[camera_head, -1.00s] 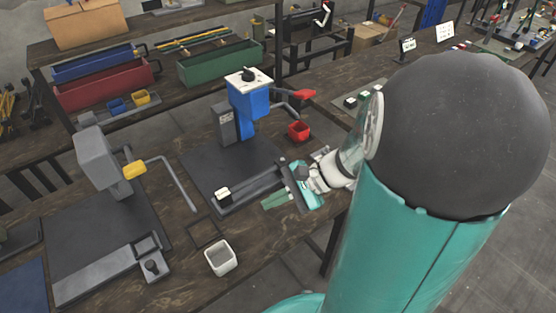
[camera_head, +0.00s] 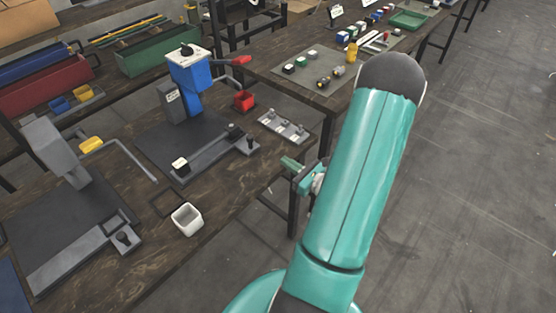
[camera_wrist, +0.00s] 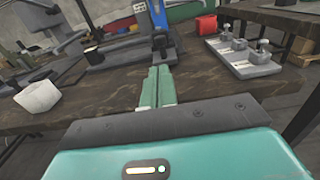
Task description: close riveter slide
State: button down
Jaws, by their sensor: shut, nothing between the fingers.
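The blue riveter (camera_head: 190,80) with a red handle stands on a dark base plate on the table. Its grey slide (camera_head: 212,155) lies along the front of the plate, with a white block near its left end and a black knob near its right end. In the wrist view the blue riveter (camera_wrist: 158,14) shows beyond my fingers. My gripper (camera_head: 288,163) is off to the right of the slide, beside the table edge and apart from it. Its green fingers (camera_wrist: 157,88) are together and empty in the wrist view.
A grey riveter (camera_head: 55,150) with a yellow handle stands at left. A white cup (camera_head: 187,219) sits near the table's front edge. A red bin (camera_head: 244,101) and a grey fixture tray (camera_head: 284,127) lie right of the blue riveter. Open floor lies at right.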

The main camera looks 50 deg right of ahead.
aim_at(252, 140)
jog(key=w, duration=1.1)
jog(key=shift+w+a, duration=0.15)
jog(key=shift+w, duration=0.55)
